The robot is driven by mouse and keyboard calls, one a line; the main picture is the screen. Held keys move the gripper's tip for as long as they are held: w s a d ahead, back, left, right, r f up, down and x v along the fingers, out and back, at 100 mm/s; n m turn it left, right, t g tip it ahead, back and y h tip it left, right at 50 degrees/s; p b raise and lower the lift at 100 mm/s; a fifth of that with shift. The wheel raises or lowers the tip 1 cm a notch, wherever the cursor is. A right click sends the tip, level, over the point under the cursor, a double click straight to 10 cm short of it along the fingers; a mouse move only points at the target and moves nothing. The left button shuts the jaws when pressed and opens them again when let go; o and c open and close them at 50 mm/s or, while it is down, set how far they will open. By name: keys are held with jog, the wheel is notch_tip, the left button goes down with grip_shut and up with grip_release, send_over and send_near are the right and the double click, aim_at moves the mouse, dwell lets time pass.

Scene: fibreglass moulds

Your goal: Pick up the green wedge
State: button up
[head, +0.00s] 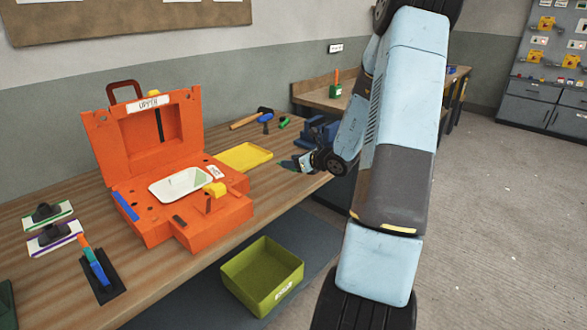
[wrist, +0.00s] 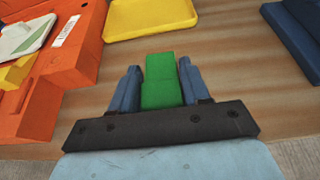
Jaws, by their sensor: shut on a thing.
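The green wedge (wrist: 161,80) shows in the wrist view as a bright green block between the two blue fingers of my gripper (wrist: 160,86). The fingers are shut on it from both sides, and its far end sticks out a little past the fingertips. In the head view my gripper (head: 288,165) is low at the front edge of the wooden bench, right of the yellow tray. I cannot make out the wedge clearly there. Whether its underside touches the bench top is not clear.
An open orange case (head: 165,215) holding a white tray stands left of my gripper. The yellow tray (head: 243,157) lies between them. A lime bin (head: 262,276) sits below the bench. Several hand tools lie at the back.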

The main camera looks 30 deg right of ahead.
jog(key=s+a+r, duration=0.5)
jog(key=s+r, duration=0.2)
jog(key=s, duration=0.3)
jog(key=shift+a, duration=0.3)
